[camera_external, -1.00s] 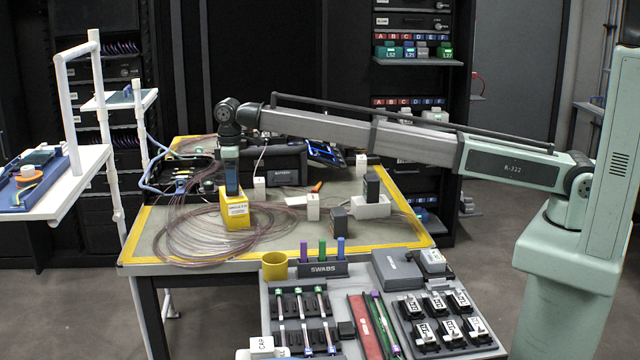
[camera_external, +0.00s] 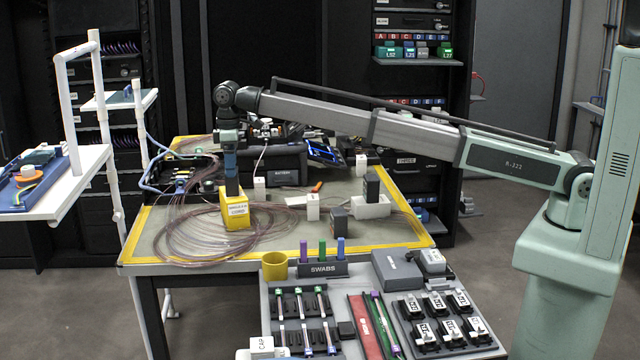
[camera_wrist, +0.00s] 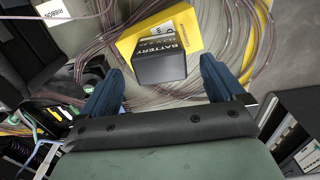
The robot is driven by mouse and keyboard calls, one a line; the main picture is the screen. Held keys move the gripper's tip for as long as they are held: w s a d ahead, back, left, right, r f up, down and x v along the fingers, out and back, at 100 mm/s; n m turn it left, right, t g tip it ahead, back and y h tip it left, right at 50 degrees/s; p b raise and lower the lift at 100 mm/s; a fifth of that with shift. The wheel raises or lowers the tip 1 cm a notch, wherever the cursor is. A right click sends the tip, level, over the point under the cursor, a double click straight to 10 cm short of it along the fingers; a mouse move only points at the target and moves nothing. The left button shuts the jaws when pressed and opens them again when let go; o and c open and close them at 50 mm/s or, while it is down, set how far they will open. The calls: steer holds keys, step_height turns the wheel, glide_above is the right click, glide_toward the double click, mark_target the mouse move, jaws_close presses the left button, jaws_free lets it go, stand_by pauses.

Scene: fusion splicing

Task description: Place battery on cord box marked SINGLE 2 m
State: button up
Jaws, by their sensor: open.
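The yellow cord box (camera_external: 236,221) stands on the work table with a white label on its front, too small to read surely. In the wrist view, the yellow box (camera_wrist: 128,45) shows behind the battery, its label partly hidden. The dark battery (camera_external: 232,187) stands upright on top of the yellow box. In the wrist view, the battery (camera_wrist: 160,65) shows its BATTERY lettering between the fingers. My gripper (camera_external: 230,172) is directly above it, its blue fingers spread. In the wrist view, my gripper (camera_wrist: 160,72) is open, with a gap between each finger and the battery.
Clear coiled cord (camera_external: 190,238) surrounds the yellow box. To its right are small white blocks (camera_external: 313,207), a dark block (camera_external: 338,220) and a white box (camera_external: 371,206) bearing another dark block (camera_external: 372,184). A tray cart (camera_external: 350,270) stands in front.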

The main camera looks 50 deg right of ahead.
step_height(320, 180, up, 7)
steer(key=shift+r, duration=0.1)
steer(key=shift+o, duration=0.4)
stand_by(1.4)
steer(key=shift+d, duration=0.25)
steer(key=s+d+f+m+g+y, duration=0.1)
steer(key=s+d+f+y, duration=0.1)
steer(key=d+f, duration=0.35)
steer(key=s+d+f+m+y, duration=0.1)
steer(key=s+d+f, duration=0.1)
steer(key=d, duration=0.7)
steer(key=s+d+f+m+g+y, duration=0.1)
steer(key=s+d+f+m+y, duration=0.15)
steer(key=d, duration=0.45)
steer(key=s+d+f+m+t+y, duration=0.2)
steer(key=s+d+m+y, duration=0.15)
steer(key=s+d, duration=0.5)
steer(key=s+d+f+m+t+y, duration=0.15)
steer(key=s+d+y, duration=0.4)
steer(key=d, duration=0.65)
steer(key=s+x, duration=0.1)
steer(key=x, duration=0.8)
steer(key=shift+w+a+f+m+h, duration=0.2)
steer(key=shift+w+a+m+h, duration=0.05)
steer(key=shift+a+m+h, duration=0.1)
